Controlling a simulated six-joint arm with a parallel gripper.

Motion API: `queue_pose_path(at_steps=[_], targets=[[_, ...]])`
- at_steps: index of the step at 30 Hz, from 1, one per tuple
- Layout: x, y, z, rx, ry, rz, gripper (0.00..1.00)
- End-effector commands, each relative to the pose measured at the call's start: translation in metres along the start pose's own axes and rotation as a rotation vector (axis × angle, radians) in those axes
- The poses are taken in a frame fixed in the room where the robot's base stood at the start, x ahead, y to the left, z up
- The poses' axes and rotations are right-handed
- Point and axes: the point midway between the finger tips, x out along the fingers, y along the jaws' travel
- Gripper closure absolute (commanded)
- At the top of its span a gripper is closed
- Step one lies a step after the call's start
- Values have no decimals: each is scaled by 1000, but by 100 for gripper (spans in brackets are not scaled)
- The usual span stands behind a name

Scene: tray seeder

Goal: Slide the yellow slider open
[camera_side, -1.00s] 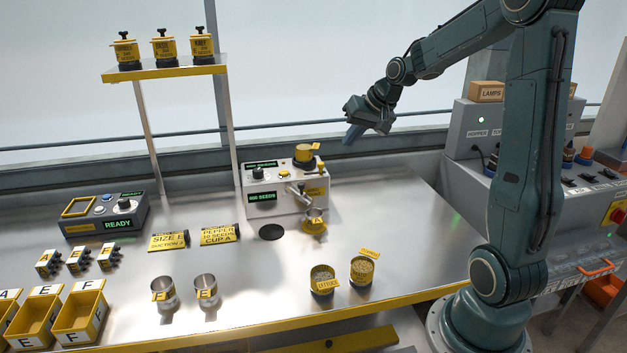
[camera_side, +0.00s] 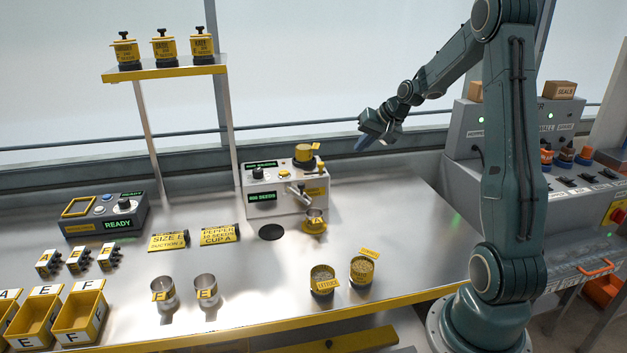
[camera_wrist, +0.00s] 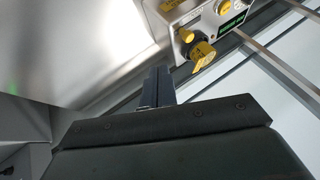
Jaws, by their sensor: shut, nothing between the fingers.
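In the wrist view, the machine (camera_wrist: 205,22) is at the top, with a yellow piece (camera_wrist: 203,54) sticking out near the fingers. My gripper (camera_side: 361,146) is shut and empty, in the air above and right of the machine. Its fingers also show in the wrist view (camera_wrist: 158,86), apart from the machine.
A cup marked A (camera_side: 315,218) stands under the machine's spout. Two seed cups (camera_side: 322,284) stand at the bench front, with two metal cups (camera_side: 205,287) to their left. A shelf (camera_side: 165,72) with canisters rises left of the machine. The bench right of the machine is clear.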

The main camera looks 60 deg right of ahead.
Motion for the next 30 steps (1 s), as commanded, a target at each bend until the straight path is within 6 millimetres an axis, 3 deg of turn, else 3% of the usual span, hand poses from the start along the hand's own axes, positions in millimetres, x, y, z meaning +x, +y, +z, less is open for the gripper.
queue_pose_path(at_steps=[18,24,30], targets=[[85,0,1,-1,-4,0,100],[94,-24,1,-3,-2,-1,100],[100,-34,0,-2,0,1,100]])
